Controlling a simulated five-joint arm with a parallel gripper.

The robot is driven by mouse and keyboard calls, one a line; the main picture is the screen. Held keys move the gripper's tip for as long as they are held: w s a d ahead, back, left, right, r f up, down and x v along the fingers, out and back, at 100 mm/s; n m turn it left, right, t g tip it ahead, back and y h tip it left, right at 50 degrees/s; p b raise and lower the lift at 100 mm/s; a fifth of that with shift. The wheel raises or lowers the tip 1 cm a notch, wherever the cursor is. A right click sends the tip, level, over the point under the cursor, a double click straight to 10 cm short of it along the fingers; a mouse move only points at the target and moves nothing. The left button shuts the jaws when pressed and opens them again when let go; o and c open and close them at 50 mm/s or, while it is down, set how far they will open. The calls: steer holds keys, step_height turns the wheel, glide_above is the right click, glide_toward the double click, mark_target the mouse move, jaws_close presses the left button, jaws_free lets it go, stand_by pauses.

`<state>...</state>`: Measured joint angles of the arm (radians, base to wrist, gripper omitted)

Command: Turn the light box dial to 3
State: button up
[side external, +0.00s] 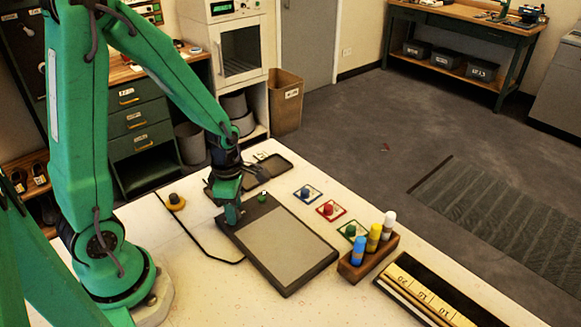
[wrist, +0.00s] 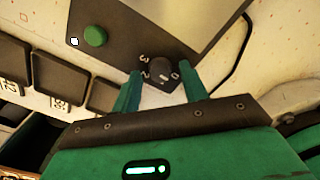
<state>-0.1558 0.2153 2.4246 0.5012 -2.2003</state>
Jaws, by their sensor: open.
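The light box (side external: 285,246) lies on the table, a dark frame around a pale grey panel; part of it also shows in the wrist view (wrist: 190,20). Its black dial (wrist: 160,72) sits on the dark border, with a 3, what looks like a 2, and a 0 marked around it. I cannot tell clearly where the dial points. My gripper (wrist: 160,86) is open, one finger on each side of the dial; I cannot tell whether they touch it.
A green button (side external: 263,198) sits on the same border. Red, blue and green framed knobs (side external: 331,210) stand behind the box. A wooden block (side external: 368,258) with coloured bottles stands to its right, beside a long tray (side external: 440,300). A black cable runs along the left.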

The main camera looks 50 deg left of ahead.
jaws_close()
